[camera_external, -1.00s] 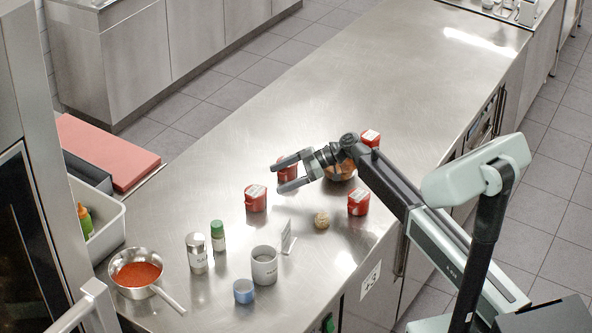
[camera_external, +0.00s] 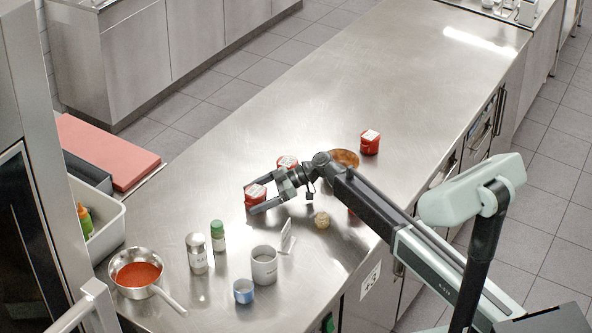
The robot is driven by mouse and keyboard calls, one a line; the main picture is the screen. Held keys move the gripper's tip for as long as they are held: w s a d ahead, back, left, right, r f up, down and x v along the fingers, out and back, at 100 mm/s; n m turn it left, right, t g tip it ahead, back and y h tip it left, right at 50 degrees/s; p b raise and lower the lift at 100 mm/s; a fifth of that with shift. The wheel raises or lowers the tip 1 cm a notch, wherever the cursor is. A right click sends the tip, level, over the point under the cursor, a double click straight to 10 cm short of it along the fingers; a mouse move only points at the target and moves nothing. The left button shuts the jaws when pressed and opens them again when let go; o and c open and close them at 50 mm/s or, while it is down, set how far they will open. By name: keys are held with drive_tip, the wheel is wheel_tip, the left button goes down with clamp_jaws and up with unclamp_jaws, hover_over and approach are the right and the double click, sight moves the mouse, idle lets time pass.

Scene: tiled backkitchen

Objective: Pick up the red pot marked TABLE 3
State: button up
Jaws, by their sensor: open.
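Several red pots with pale label tops stand on the steel counter; their writing is too small to read, so I cannot tell which is TABLE 3. The leftmost red pot (camera_external: 251,198) is at my gripper (camera_external: 255,198). My gripper is open, its fingers pointing left, and this pot shows between and just beyond them; contact cannot be told. Another red pot (camera_external: 286,161) stands just behind my wrist, partly covered. A third red pot (camera_external: 370,144) stands clear at the back right. A further one (camera_external: 352,212) is almost wholly hidden by my arm.
A brown bowl (camera_external: 346,157) and a small beige item (camera_external: 322,220) are close to my arm. The far counter (camera_external: 400,70) is clear.

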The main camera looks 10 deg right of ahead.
sight(255, 191)
drive_tip(key=c, duration=1.8)
wheel_tip(255, 191, up, 10)
drive_tip(key=p, duration=1)
drive_tip(key=shift+r, duration=0.2)
drive_tip(key=shift+f, duration=0.1)
